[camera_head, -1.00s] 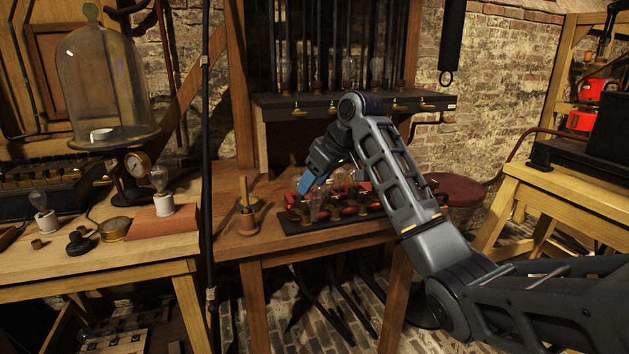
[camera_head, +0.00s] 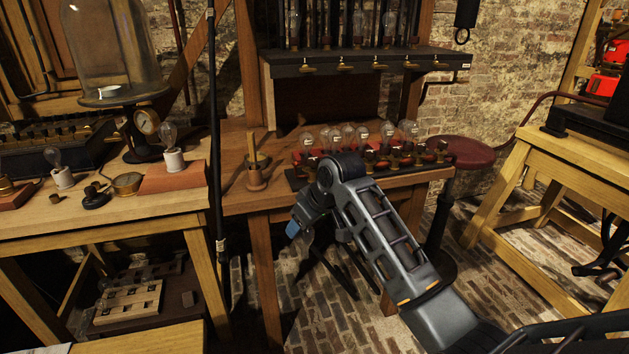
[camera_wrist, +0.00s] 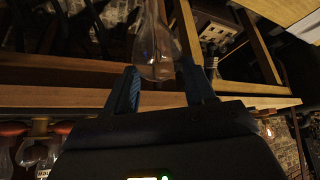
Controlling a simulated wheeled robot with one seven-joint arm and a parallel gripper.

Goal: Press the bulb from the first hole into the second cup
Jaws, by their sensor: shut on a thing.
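My gripper (camera_head: 296,230) is low in front of the middle table's front edge in the head view. In the wrist view my gripper (camera_wrist: 160,88) is shut on a clear glass bulb (camera_wrist: 156,45), held between its two dark blue fingers. In the head view my arm and gripper hide most of that bulb. The dark board (camera_head: 293,176) with red parts and small cups (camera_head: 396,157) carries several glass bulbs (camera_head: 362,134) and stands on the middle table. My arm covers part of its front. I cannot tell which hole or cup is first or second.
A wooden block with holes (camera_head: 128,302) lies on the low shelf at left. Bulbs in white holders (camera_head: 174,160) and a glass bell jar (camera_head: 105,45) stand on the left table. A dark pole (camera_head: 216,130) rises between the tables. A red stool (camera_head: 460,150) stands at right.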

